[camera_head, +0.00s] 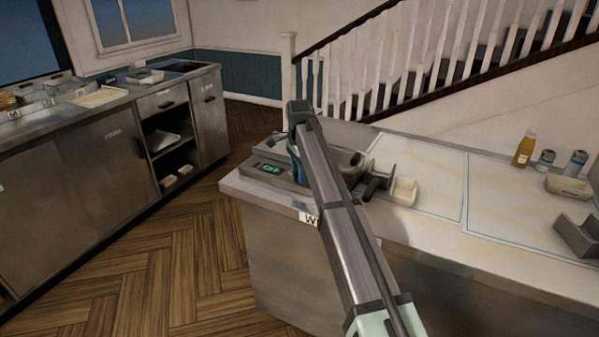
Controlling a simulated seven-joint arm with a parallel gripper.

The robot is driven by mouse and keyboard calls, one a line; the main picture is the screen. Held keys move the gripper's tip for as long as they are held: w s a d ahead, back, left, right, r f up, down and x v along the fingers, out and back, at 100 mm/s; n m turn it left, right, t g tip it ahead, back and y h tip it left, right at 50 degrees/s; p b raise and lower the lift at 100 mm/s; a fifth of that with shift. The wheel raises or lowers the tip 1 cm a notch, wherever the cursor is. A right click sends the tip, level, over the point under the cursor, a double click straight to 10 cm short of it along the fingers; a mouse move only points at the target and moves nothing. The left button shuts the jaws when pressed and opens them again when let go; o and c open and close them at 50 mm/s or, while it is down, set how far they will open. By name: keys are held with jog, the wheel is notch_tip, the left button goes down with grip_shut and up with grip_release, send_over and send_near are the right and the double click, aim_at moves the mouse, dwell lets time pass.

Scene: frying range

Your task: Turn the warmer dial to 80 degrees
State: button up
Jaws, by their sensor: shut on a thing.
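The warmer (282,178) is a low grey metal unit at the left end of the near counter. Its small green-lit display (270,168) faces up, with digits too small to read. My arm crosses the picture from the bottom and bends down at the warmer. My gripper (298,177) is down at the warmer's panel, just right of the display, mostly hidden behind my arm. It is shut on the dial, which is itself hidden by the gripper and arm.
Right of my arm are a dark bracket-like holder (378,180) and a cream container (404,191). Farther right stand an orange bottle (524,149), two small jars, a tray (568,186) and a metal holder (578,236). The pale counter middle (430,220) is clear.

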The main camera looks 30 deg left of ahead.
jog(key=n, duration=0.4)
jog(key=shift+n, duration=2.5)
jog(key=o, duration=1.1)
jog(key=shift+c, duration=0.2)
notch_tip(320, 180, up, 14)
jog(key=shift+a, duration=0.2)
jog(key=shift+s, duration=0.1)
